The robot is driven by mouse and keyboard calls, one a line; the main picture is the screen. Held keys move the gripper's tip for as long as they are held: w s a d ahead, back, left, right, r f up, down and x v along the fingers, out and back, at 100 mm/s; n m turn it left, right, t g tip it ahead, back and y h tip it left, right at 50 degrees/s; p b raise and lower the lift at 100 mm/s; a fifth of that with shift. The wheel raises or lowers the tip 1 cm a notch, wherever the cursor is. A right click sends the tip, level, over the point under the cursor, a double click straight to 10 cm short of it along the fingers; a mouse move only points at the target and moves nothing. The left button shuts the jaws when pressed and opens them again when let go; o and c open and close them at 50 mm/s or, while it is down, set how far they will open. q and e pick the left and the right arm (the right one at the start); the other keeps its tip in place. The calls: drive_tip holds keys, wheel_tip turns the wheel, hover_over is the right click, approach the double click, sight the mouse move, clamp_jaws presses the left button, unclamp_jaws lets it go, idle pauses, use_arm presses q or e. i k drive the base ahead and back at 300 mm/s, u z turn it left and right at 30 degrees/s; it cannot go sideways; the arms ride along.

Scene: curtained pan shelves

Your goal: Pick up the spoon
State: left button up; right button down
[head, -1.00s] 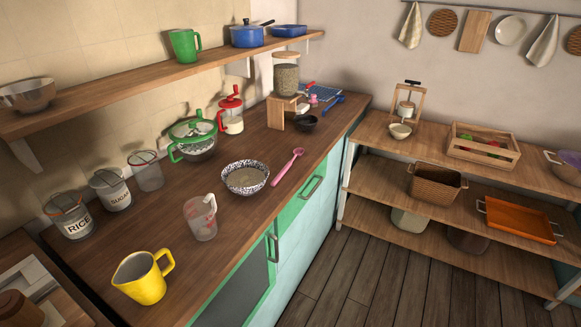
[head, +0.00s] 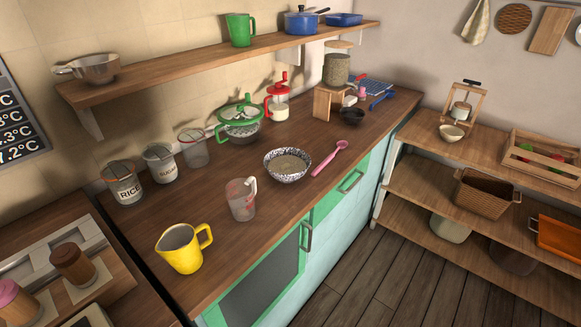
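A pink spoon (head: 330,158) lies on the wooden counter (head: 262,218), close to its front edge. Its bowl end points toward the back right and its handle toward the front left. A speckled bowl (head: 288,166) with pale contents stands just left of the spoon, apart from it or nearly so. Neither of my grippers shows in the head view.
A clear measuring cup (head: 241,199) and a yellow jug (head: 184,248) stand nearer on the counter. A green-lidded pot (head: 239,122), a red-topped jar (head: 278,102) and a small dark bowl (head: 352,116) stand behind. Open floor (head: 400,270) lies right of the cabinets.

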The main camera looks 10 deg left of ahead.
sight(343, 144)
drive_tip(key=z, duration=1.55)
drive_tip(key=i, duration=3.1)
drive_tip(key=u, duration=4.8)
